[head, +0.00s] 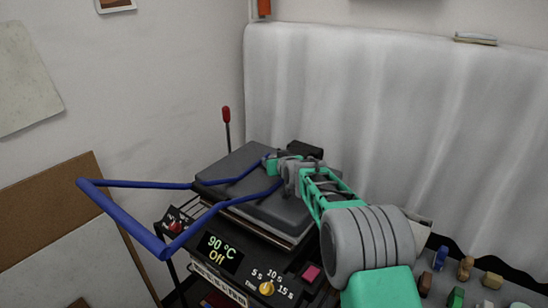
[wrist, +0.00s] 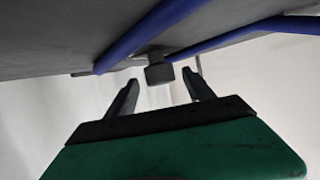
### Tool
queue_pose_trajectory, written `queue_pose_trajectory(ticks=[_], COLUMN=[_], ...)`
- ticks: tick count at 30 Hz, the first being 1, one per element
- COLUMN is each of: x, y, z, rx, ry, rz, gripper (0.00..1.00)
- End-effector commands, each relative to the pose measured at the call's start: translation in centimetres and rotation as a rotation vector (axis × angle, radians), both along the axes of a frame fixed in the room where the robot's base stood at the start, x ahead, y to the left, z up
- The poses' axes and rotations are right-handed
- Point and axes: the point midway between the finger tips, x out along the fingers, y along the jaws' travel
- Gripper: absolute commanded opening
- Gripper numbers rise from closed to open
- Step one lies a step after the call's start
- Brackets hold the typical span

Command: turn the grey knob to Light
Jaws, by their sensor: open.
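A small dark grey block, which looks like the grey knob (wrist: 159,73), shows in the wrist view below the edge of a dark plate. My gripper (wrist: 159,88) is open and empty, with one finger on each side of the knob's line. The fingers look apart from it; the exact gap is hard to tell. In the head view my gripper (head: 282,166) is at the far right of the heat press (head: 242,160), near the blue handle (head: 150,184). I cannot make out the knob there, and no Light marking is readable in either view.
The press's front panel (head: 218,250) reads 90 °C and Off. It has a yellow timer knob (head: 266,288), a red button (head: 311,273) and a red switch (head: 175,226). A red-tipped rod (head: 227,125) stands behind. Small coloured pieces (head: 465,268) lie at right. A pale curtain (head: 400,130) hangs behind.

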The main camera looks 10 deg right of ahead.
Motion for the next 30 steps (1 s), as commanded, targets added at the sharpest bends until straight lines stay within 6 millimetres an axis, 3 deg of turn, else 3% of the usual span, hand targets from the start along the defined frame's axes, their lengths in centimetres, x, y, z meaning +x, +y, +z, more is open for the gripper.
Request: queue_pose_trajectory(ticks=[6,14,30], x=[2.2,2.4,2.4], y=[0.2,0.3,0.3], z=[-0.9,-1.0,-1.0], rx=[0.0,0.0,0.0], ry=[0.002,0.001,0.001], rz=[0.0,0.0,0.0], gripper=[0.62,0.62,0.19])
